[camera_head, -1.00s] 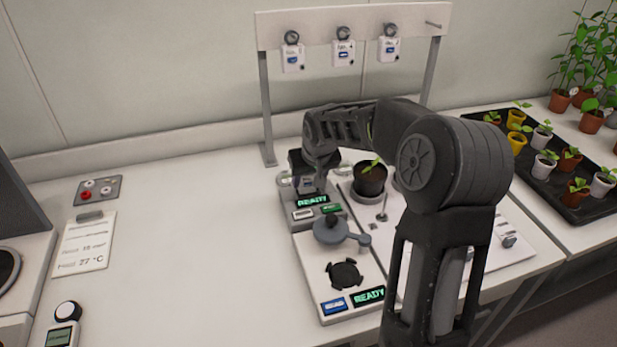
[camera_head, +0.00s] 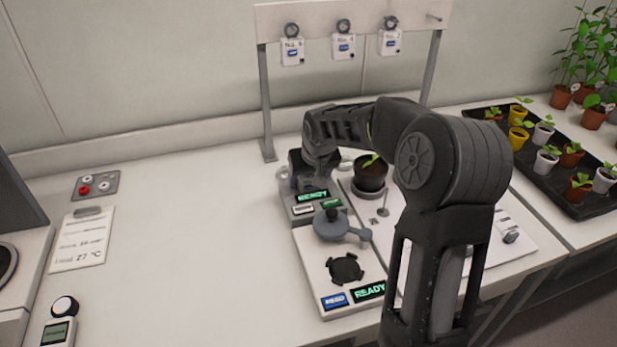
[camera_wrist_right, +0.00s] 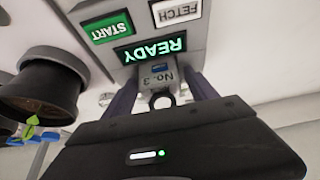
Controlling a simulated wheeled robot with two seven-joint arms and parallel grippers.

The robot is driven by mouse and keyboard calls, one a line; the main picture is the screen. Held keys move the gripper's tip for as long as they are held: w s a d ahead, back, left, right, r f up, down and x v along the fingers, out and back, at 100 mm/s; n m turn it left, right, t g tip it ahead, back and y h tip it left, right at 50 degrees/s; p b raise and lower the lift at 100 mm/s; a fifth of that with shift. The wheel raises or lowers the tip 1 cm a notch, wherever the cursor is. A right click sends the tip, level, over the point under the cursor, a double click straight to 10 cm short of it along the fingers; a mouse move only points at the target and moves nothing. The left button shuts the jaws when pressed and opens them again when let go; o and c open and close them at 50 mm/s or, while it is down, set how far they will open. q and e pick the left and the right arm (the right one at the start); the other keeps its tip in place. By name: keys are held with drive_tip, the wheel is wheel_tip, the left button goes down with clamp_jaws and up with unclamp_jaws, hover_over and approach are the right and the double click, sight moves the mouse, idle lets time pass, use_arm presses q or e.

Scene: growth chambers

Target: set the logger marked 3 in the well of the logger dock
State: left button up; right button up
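The logger marked 3 (camera_wrist_right: 158,77) shows in the right wrist view, upside down, with a blue patch and a ring at its near end. My right gripper (camera_wrist_right: 162,84) has a finger on each side of it and appears shut on it. The logger dock (camera_wrist_right: 195,38) lies just beyond, with START and FETCH buttons and a lit READY display. The logger is right against the display's edge; how deep it sits in the well is hidden. In the head view my right gripper (camera_head: 313,178) is over the back of the dock (camera_head: 298,212). My left gripper is out of view.
A rack (camera_head: 350,17) behind carries three loggers and one bare peg. A reader (camera_head: 335,303) with a black cradle stands in front of the dock. A potted seedling (camera_head: 370,175) is close on the right, and a plant tray (camera_head: 575,205) farther right.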

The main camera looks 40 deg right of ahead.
drive_tip(key=shift+o, duration=0.5)
drive_tip(key=v, duration=0.7)
drive_tip(key=shift+s+r+b, duration=0.2)
drive_tip(key=shift+r+b, duration=0.15)
drive_tip(key=shift+b, duration=0.05)
drive_tip(key=shift+a+f, duration=0.1)
